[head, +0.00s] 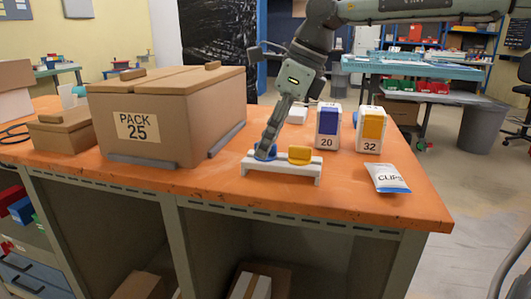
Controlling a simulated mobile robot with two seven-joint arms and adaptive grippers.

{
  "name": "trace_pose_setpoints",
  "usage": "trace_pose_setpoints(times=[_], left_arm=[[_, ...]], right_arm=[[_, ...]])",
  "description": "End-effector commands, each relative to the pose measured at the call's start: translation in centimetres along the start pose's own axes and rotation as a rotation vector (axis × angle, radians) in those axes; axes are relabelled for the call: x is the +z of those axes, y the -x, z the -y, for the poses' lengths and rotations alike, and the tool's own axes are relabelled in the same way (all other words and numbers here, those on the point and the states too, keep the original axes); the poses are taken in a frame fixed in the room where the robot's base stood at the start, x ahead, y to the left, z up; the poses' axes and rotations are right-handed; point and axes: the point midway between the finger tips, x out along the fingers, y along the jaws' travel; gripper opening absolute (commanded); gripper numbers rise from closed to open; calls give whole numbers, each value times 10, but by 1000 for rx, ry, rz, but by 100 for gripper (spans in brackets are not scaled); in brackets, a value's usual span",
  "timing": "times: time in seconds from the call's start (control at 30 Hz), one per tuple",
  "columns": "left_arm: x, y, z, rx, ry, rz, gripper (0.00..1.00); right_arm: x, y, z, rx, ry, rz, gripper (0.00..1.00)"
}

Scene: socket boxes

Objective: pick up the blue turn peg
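The blue turn peg (262,156) stands in the left part of a white socket block (283,168) on the orange table. A yellow turn peg (300,154) stands in the right part of the same block. My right gripper (266,148) reaches down from above, with its fingers at the blue peg and hiding part of it. The fingers show nearly edge-on, so I cannot tell whether they are closed on the peg. My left gripper is not in view.
A large cardboard box marked PACK 25 (140,132) stands left of the block. To the right are a blue-fronted box marked 20 (327,142), a yellow-fronted box marked 32 (370,145) and a CLIPS packet (387,179). The table's front strip (250,192) is clear.

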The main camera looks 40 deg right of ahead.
Motion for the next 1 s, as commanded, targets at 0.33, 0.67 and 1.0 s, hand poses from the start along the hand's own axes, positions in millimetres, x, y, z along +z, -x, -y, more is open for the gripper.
trace_pose_setpoints(times=[0.33,0.67,1.0], left_arm=[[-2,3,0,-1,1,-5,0],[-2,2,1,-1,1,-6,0],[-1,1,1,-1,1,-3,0]], right_arm=[[0,-1,0,-1,0,1,20],[0,-1,0,-1,0,2,0],[5,9,0,-2,1,3,0]])
